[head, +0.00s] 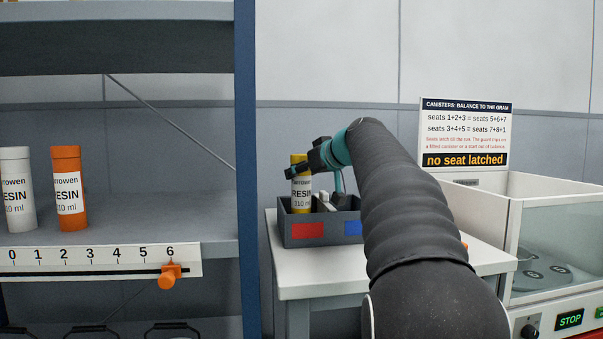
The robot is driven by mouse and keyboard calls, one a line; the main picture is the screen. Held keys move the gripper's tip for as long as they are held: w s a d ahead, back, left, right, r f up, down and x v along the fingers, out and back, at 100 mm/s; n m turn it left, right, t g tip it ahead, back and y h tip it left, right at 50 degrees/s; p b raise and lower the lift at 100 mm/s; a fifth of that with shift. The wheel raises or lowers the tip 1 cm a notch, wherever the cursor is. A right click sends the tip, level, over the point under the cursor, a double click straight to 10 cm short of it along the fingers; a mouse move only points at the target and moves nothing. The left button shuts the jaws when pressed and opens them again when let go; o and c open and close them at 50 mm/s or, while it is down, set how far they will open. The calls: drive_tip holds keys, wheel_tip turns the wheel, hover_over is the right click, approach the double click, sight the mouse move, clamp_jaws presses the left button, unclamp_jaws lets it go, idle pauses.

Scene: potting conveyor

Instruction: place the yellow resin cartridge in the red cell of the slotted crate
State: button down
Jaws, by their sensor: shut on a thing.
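The yellow resin cartridge (302,199) is upright, with a white label, at the left part of the slotted crate. My gripper (299,171) is shut on its upper part. The slotted crate (327,234) is dark grey and stands on a white table; its front shows a red patch (307,230) on the left and a blue patch (353,228) to the right. The cartridge's lower end is hidden behind the crate's front wall above the red patch. I cannot tell whether it touches the cell floor. My arm covers the crate's right part.
A white machine (555,225) with a sign (465,133) stands at right. The table's (300,278) front left is bare.

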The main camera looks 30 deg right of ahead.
drive_tip(key=shift+f+b, duration=0.35)
drive_tip(key=shift+c, duration=2.4)
unclamp_jaws()
drive_tip(key=r+v, duration=0.1)
drive_tip(key=v, duration=1.1)
drive_tip(key=shift+r+p, duration=0.2)
drive_tip(key=shift+p, duration=0.1)
